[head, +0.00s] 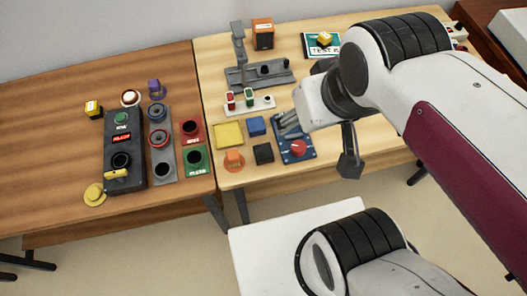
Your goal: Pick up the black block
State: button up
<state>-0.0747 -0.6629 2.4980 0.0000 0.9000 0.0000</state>
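The black block (264,153) is a small dark cube. It lies on the light wooden table near its front edge, just below a blue block (256,126) and to the right of an orange piece (234,160). My gripper (319,150) is in the air to the right of the black block, apart from it. Its two grey fingers are spread wide, with nothing seen between them. One finger overlaps the blue panel with a red knob (298,147) in the picture. The black block is fully in sight.
A yellow square (228,135) lies left of the blue block. A grey fixture (260,75) and an orange-and-black box (263,34) stand behind. On the brown table at left is a black button panel (124,150). A white surface (290,225) is in front.

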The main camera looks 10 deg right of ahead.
jog(key=w+a+f+n+g+h, duration=0.1)
jog(key=w+a+f+n+g, duration=0.25)
jog(key=f, duration=0.45)
jog(key=n+g+h, duration=0.1)
jog(key=n+h, duration=0.3)
jog(key=n, duration=0.9)
send_near(262, 150)
jog(key=f, duration=0.1)
jog(key=shift+d+f+n, duration=0.15)
jog(key=shift+d+n, duration=0.1)
jog(key=shift+n, duration=0.1)
jog(key=shift+x, duration=1.3)
